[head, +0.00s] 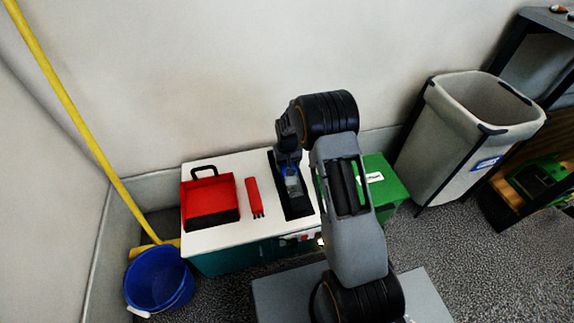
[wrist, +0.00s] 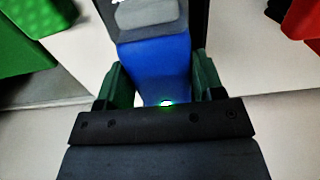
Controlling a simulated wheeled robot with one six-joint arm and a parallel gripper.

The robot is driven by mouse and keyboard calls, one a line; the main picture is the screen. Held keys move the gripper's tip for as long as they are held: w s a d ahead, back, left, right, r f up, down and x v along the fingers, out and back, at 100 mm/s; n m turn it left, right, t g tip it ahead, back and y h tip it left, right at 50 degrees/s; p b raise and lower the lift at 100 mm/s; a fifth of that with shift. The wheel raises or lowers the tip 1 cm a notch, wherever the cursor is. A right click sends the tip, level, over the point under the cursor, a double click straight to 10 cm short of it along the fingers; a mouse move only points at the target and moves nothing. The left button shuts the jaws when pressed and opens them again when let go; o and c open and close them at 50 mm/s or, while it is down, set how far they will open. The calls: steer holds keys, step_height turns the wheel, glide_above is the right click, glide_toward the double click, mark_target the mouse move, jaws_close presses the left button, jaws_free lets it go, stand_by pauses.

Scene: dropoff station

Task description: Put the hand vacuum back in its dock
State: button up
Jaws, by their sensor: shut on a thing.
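The hand vacuum (head: 293,186) shows a blue body and a grey clear nozzle in the head view, over the black dock (head: 298,210) on the white cabinet top. My gripper (head: 288,163) is at the vacuum's far end, partly hidden by my wrist. In the wrist view, my gripper (wrist: 158,85) has its green-sided fingers on both sides of the blue vacuum body (wrist: 155,65) and is shut on it. The vacuum lines up with the dark dock strip at the top of that view. I cannot tell whether it is seated or just above. A small green light shows near the fingers.
A red dustpan (head: 208,198) and a red slim object (head: 254,197) lie left of the dock on the white-topped cabinet (head: 215,238). A green box (head: 385,182) stands to the right. A blue bucket (head: 158,280), yellow pole (head: 75,120) and grey bin (head: 455,130) stand around.

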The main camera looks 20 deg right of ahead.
steer(key=o, duration=1)
steer(key=shift+f, duration=0.15)
steer(key=s+r+p, duration=0.2)
steer(key=s+r, duration=0.1)
steer(key=r, duration=0.7)
steer(key=s+r+p, duration=0.2)
steer(key=r, duration=0.8)
steer(key=s+r+t, duration=0.1)
steer(key=s+r, duration=0.1)
steer(key=s, duration=0.4)
steer(key=s+r, duration=0.3)
steer(key=s, duration=0.4)
steer(key=s+r+t, duration=0.1)
steer(key=s+r, duration=0.1)
steer(key=s, duration=0.5)
steer(key=shift+s+a+r+t, duration=0.1)
steer(key=shift+s+r+t, duration=0.1)
steer(key=shift+r+t, duration=0.15)
